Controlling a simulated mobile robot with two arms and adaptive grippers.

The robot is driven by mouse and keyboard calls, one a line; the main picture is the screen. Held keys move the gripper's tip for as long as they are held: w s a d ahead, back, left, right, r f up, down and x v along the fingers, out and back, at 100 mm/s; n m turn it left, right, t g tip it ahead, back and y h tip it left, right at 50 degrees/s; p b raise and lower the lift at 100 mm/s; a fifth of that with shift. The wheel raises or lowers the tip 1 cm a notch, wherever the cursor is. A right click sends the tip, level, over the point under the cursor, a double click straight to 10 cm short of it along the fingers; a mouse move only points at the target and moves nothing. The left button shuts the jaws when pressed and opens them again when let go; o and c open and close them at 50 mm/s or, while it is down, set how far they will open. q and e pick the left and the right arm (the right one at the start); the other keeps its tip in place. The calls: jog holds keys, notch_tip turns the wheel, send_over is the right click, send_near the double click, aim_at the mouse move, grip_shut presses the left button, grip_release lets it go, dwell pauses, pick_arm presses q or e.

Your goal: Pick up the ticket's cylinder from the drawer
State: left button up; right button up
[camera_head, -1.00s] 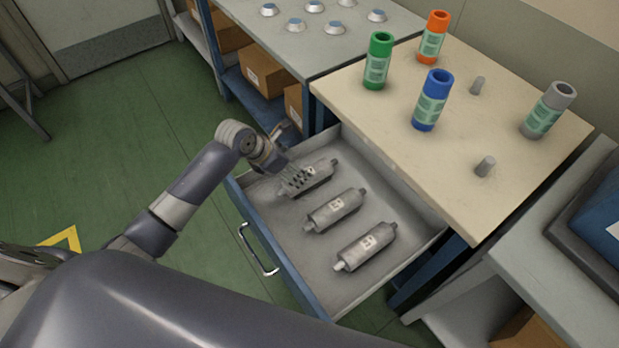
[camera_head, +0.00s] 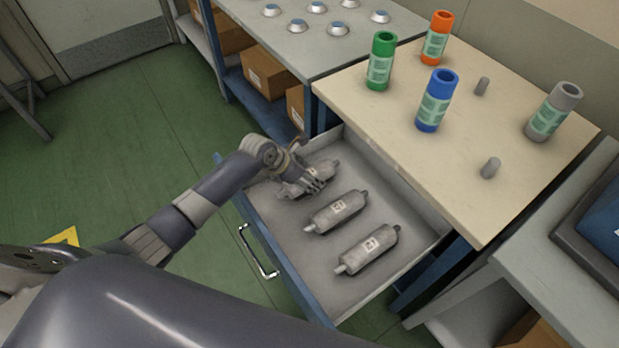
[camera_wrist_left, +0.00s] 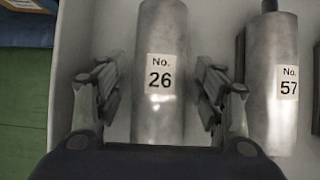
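An open drawer (camera_head: 290,243) holds three grey metal cylinders with white number labels. The farthest cylinder (camera_head: 322,171) lies under my left gripper (camera_head: 311,183), which partly hides it. In the left wrist view this cylinder, labelled No. 26 (camera_wrist_left: 160,110), lies between the two fingers of the open left gripper (camera_wrist_left: 160,88), with gaps on both sides. The middle cylinder (camera_head: 337,212) shows as No. 57 in the left wrist view (camera_wrist_left: 272,115). The nearest cylinder (camera_head: 368,249) has a label too small to read. The ticket cannot be made out. My right gripper is not in view.
The cream tabletop (camera_head: 440,180) beside the drawer carries green (camera_head: 381,62), orange (camera_head: 437,38), blue (camera_head: 435,102) and grey (camera_head: 553,112) sleeves and two bare pegs. The drawer's front wall and handle (camera_head: 257,252) face the green floor.

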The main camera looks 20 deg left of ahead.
pick_arm(q)
jog(key=c, duration=0.9)
jog(key=shift+w+r, duration=0.1)
grip_shut()
